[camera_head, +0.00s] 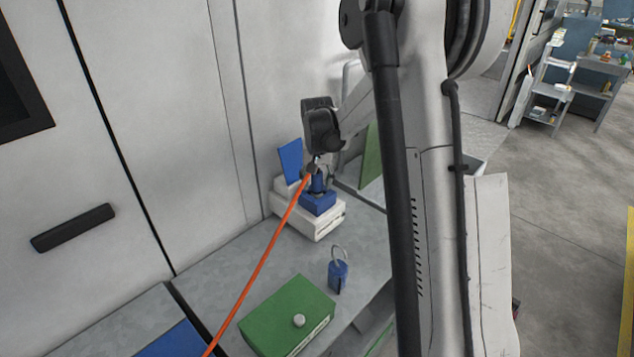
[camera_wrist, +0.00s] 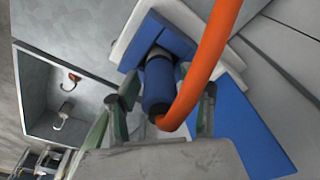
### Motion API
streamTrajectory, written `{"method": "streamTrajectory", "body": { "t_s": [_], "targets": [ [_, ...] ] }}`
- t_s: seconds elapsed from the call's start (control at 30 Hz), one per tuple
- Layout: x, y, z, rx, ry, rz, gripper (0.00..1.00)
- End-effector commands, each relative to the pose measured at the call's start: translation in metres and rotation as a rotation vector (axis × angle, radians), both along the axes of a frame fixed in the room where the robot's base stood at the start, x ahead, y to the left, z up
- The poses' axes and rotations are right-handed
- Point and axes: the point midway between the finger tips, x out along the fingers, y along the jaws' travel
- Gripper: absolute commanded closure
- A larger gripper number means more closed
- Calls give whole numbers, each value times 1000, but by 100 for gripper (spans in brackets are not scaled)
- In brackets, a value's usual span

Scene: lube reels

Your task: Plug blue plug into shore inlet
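The blue plug (camera_wrist: 158,85) with its thick orange cable (camera_wrist: 212,45) points into the blue collar of the shore inlet (camera_wrist: 178,40); how deep it sits cannot be seen. In the head view the inlet (camera_head: 318,205) is a blue housing on a white base, with its blue lid (camera_head: 290,161) raised. My gripper (camera_head: 317,170) is above the inlet, around the plug. In the wrist view its fingers (camera_wrist: 167,98) stand on both sides of the plug with visible gaps, so it looks open. The cable partly hides the plug and the right-hand gap.
A blue padlock (camera_head: 338,275) and a green box with a round knob (camera_head: 288,318) are on the grey bench (camera_head: 230,277) in front of the inlet. A pale wall panel with a black handle (camera_head: 73,228) rises on the left. The orange cable runs down past the green box.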

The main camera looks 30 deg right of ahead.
Motion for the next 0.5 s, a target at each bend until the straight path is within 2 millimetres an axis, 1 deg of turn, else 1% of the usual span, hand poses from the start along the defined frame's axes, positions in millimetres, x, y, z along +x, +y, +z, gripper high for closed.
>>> {"method": "streamTrajectory", "body": {
  "t_s": [0.27, 0.37, 0.47, 0.5],
  "targets": [
    [0, 0, 1, 0, 0, 0, 53],
    [0, 0, 4, 0, 0, 0, 53],
    [-1, 1, 14, 0, 0, 0, 53],
    [-2, 1, 20, 0, 0, 0, 53]
  ]
}}
